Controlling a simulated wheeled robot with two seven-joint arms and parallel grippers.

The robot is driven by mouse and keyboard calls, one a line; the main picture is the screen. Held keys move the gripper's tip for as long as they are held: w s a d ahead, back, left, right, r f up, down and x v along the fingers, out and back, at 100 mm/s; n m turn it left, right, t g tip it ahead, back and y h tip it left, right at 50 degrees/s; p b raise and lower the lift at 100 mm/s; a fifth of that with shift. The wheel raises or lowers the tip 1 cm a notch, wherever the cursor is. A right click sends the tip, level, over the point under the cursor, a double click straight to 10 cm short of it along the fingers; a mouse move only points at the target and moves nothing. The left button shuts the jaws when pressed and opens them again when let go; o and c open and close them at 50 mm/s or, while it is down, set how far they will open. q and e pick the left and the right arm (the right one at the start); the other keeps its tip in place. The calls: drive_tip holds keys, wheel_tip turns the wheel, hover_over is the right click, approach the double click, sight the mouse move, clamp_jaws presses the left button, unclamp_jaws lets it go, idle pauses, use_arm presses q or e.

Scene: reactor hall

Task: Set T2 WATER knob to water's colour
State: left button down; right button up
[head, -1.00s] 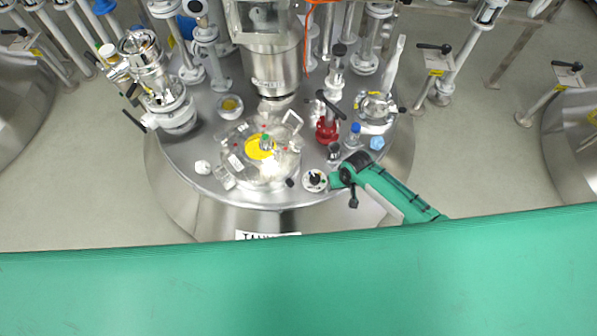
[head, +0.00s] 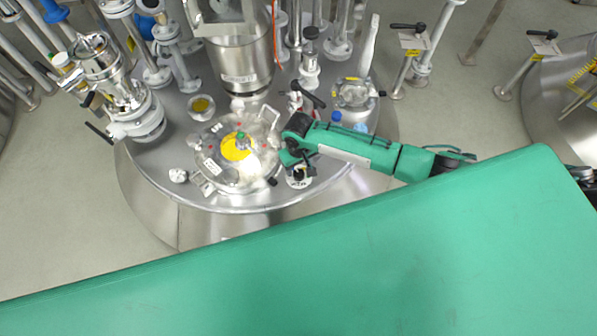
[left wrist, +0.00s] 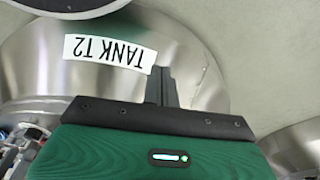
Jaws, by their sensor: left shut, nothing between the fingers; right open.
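The knob (head: 299,177) is a small round white dial with black marks near the front edge of the steel tank top (head: 215,200). My right gripper (head: 307,164) hangs over it and hides part of it, so its setting cannot be read. That gripper is open; whether a finger touches the knob I cannot tell. My left gripper (left wrist: 162,88) shows only in the left wrist view, shut and empty in front of the tank wall, near a white label (left wrist: 110,52) reading TANK T2.
A round hatch with a yellow disc (head: 237,147) lies left of the knob. A small white fitting (head: 178,175) stands farther left. A blue cap (head: 335,118), valves and pipes crowd behind my right arm.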

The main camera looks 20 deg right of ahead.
sight(299, 173)
use_arm(q)
drive_tip(key=shift+w+r+b, duration=0.2)
drive_tip(key=shift+r+b, duration=0.1)
drive_tip(key=shift+r, duration=0.75)
use_arm(e)
drive_tip(key=shift+f, duration=2.35)
drive_tip(key=c, duration=1)
